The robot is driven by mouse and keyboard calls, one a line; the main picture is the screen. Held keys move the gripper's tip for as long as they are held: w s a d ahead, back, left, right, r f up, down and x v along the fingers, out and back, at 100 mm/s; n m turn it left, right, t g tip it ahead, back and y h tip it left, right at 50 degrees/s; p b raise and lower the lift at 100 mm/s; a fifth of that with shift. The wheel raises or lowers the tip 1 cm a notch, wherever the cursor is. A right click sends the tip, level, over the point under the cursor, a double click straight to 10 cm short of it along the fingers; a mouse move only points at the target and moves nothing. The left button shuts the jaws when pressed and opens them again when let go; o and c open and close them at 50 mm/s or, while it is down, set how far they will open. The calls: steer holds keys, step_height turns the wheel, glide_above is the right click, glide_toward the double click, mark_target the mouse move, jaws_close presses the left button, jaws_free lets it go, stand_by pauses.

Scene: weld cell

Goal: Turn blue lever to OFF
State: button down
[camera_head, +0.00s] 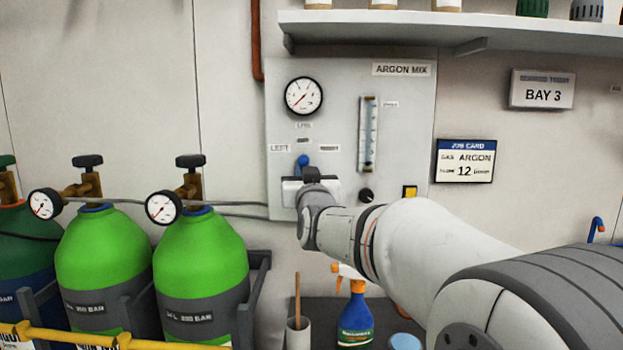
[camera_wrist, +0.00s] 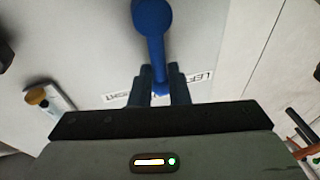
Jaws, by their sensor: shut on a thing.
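The blue lever (camera_head: 303,161) is on the grey ARGON MIX panel (camera_head: 340,90). Its round knob shows in the head view just above my gripper, between the LEFT and RIGHT labels and under a small label too small to read. It looks near upright there. In the wrist view the lever (camera_wrist: 152,20) has a round knob and a thin stem that runs down between my fingers. My gripper (camera_wrist: 161,78) is shut on the stem. In the head view my wrist hides the lever's base and the fingertips.
A round gauge (camera_head: 304,96) and a flow tube (camera_head: 368,134) are on the panel, with a black knob (camera_head: 366,195) below. A shelf (camera_head: 400,25) juts out above. Green gas cylinders (camera_head: 201,255) stand left. A spray bottle (camera_head: 356,315) stands below my arm.

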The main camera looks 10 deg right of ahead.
steer(key=shift+r, duration=0.4)
steer(key=c, duration=1.5)
jaws_free()
steer(key=shift+s+d, duration=0.1)
steer(key=shift+s, duration=0.05)
steer(key=shift+o, duration=0.5)
steer(key=shift+f, duration=0.2)
steer(key=s+f+b, duration=0.1)
steer(key=s, duration=0.6)
steer(key=shift+s+f, duration=0.3)
